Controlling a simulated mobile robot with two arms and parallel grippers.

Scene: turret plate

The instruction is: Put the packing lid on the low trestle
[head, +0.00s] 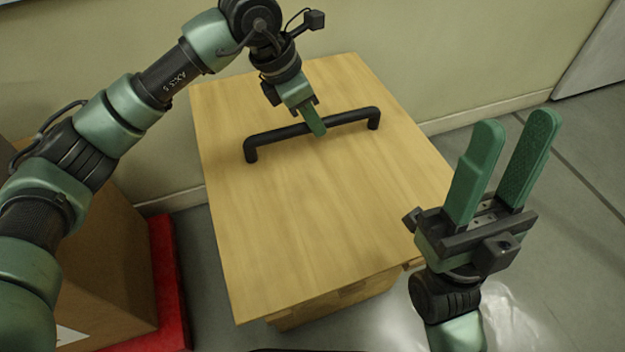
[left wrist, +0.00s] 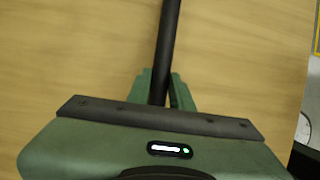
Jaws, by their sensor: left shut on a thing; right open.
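The packing lid (head: 300,220) is a light wooden board with a long black bar handle (head: 285,133) on its top, in the middle of the head view. My left gripper (head: 316,125) is shut on this handle near its middle. In the left wrist view the black handle (left wrist: 168,45) runs between the two green fingers, over the lid's wood (left wrist: 70,60). My right gripper (head: 515,128) is open and empty, right of the lid, fingers pointing up in the picture. I cannot make out the low trestle for certain.
A wooden body (head: 340,303) shows under the lid's near edge; I cannot tell whether they touch. A brown box (head: 105,270) and a red object (head: 167,280) stand at the left. Clear plastic (head: 510,325) lies at lower right. A wall (head: 420,50) is behind; floor (head: 560,190) is free at right.

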